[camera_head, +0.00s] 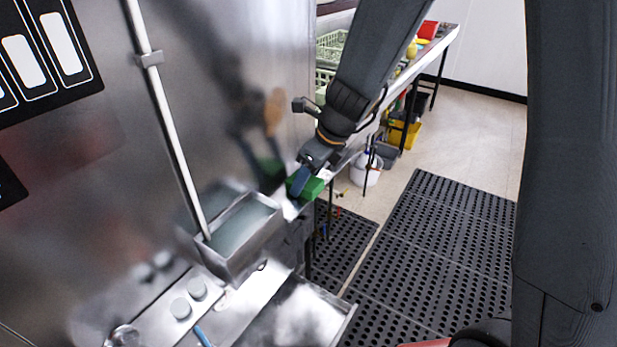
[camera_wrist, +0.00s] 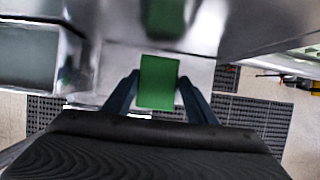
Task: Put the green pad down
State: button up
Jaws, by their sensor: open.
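The green pad (camera_head: 309,188) is a small green block at the near end of the metal counter, beside the steel machine wall. It also shows as a green rectangle in the wrist view (camera_wrist: 159,82), between the two fingers of my gripper (camera_wrist: 160,92). The fingers are open, with a narrow gap showing on each side of the pad. In the head view my gripper (camera_head: 302,182) is at the pad from above, and one finger hides part of it. The pad seems to rest on the metal surface; its underside is hidden.
A steel basin (camera_head: 240,232) of water stands left of the pad, with an upright pipe (camera_head: 165,110) behind it. Green racks (camera_head: 329,50) stand farther along the counter. The machine wall is close on the left.

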jog(key=shift+s+a+f, duration=0.15)
jog(key=shift+s+f, duration=0.4)
jog(key=shift+w+a+r+p, duration=0.1)
jog(key=shift+r+p, duration=0.35)
jog(key=shift+r, duration=0.15)
jog(key=w+v, duration=0.1)
jog(key=v, duration=1)
jog(key=s+d+f+n+h, duration=0.1)
jog(key=s+d+n, duration=0.3)
jog(key=n, duration=0.4)
jog(key=s+d+f+n+g+h, duration=0.1)
jog(key=s+d+f+n, duration=0.2)
jog(key=n, duration=0.6)
jog(key=s+d+f+n+h, duration=0.1)
jog(key=s+d+f+n, duration=0.2)
jog(key=n, duration=0.5)
jog(key=s+d, duration=0.1)
jog(key=s, duration=0.1)
jog(key=shift+s+d+n+h, duration=0.3)
jog(key=shift+s, duration=0.05)
jog(key=shift+f+g, duration=0.3)
jog(key=shift+f, duration=0.1)
jog(key=shift+o, duration=0.3)
